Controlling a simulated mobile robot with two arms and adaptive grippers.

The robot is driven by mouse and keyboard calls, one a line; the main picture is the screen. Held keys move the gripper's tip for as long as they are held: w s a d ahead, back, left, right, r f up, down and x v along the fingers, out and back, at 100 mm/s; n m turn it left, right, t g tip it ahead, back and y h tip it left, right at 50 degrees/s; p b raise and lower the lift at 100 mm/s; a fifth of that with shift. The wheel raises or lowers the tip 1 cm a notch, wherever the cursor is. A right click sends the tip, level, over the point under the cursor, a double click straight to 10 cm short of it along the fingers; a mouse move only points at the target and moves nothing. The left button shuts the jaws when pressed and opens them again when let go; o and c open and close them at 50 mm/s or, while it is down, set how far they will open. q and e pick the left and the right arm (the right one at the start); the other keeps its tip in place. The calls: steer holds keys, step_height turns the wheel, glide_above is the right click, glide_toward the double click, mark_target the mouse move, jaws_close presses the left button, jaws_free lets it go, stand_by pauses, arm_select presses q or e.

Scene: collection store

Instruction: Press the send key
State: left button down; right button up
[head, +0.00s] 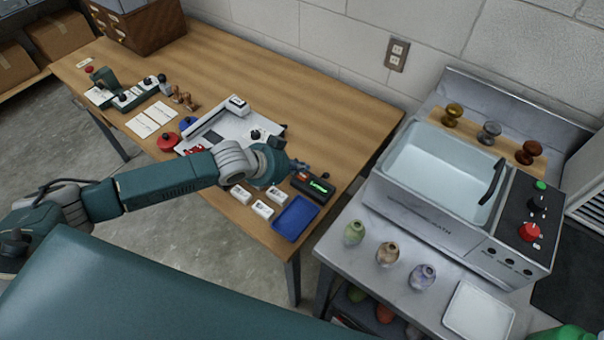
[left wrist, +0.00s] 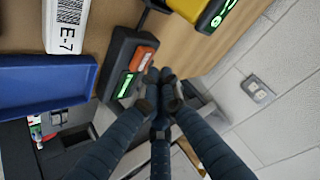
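A small black key box (head: 312,189) sits on the wooden table near its right front edge. In the left wrist view the box (left wrist: 117,48) carries an orange key (left wrist: 141,58) and a green key (left wrist: 124,86). Their lettering is too small to read, so I cannot tell which is the send key. My left gripper (head: 294,168) is over the box's back left side. In the wrist view its dark fingers (left wrist: 160,78) are drawn together, empty, with the tips beside the keys. I cannot tell whether they touch. My right gripper is not in view.
A blue tray (head: 295,217) and white labelled boxes (head: 263,209) lie close in front of the key box. A yellow device with a green display (left wrist: 207,12) shows nearby in the wrist view. A steel bench with a basin (head: 440,170) stands to the right.

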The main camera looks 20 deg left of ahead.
mark_target(300, 176)
arm_select(q)
steer(key=shift+f, duration=0.2)
steer(key=shift+f, duration=0.25)
steer(key=shift+f, duration=0.45)
stand_by(0.8)
steer(key=shift+r, duration=0.1)
steer(key=shift+r+p, duration=0.75)
step_height(300, 176, up, 5)
steer(key=p, duration=0.5)
steer(key=shift+r, duration=0.1)
